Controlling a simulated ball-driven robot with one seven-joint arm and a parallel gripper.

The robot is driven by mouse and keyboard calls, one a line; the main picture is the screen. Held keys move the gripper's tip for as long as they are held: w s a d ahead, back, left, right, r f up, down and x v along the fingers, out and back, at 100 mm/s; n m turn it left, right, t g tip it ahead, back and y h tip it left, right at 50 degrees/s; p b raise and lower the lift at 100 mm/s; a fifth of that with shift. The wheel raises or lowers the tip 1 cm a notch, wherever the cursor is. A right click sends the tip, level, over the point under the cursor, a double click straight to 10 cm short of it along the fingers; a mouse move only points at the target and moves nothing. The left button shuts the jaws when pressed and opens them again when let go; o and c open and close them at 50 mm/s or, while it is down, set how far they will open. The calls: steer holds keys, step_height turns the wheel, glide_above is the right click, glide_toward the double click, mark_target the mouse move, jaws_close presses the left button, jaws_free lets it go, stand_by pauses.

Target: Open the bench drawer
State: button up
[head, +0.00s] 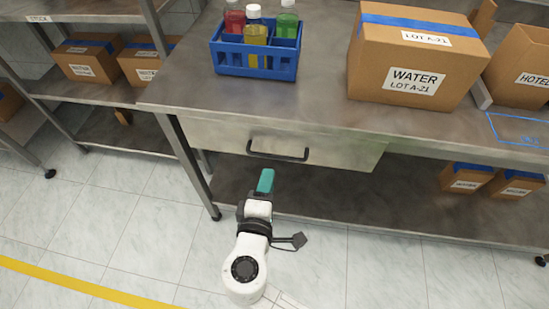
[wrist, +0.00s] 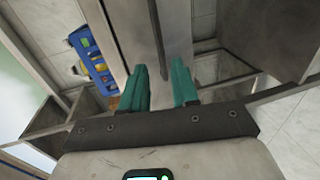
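The bench drawer (head: 340,153) is a pale metal front under the bench top, and it looks shut. Its black bar handle (head: 278,153) runs across the front. My gripper (head: 266,178) has teal fingers and is just below and in front of the handle in the head view. In the wrist view my gripper (wrist: 160,75) is open, with a clear gap between the fingers. The dark handle (wrist: 158,38) shows beyond the fingertips, its lower end in line with the gap. I cannot tell whether the fingers touch it.
The metal bench top (head: 310,95) carries a blue crate (head: 256,68) of bottles and a WATER box (head: 413,65). A bench leg (head: 190,165) stands left of the drawer. The lower shelf (head: 340,205) extends below. The floor in front is clear.

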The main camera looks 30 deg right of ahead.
mark_target(275, 155)
steer(key=x, duration=0.9)
steer(key=shift+w+d, duration=0.15)
steer(key=shift+d, duration=0.15)
steer(key=shift+c, duration=0.3)
jaws_close()
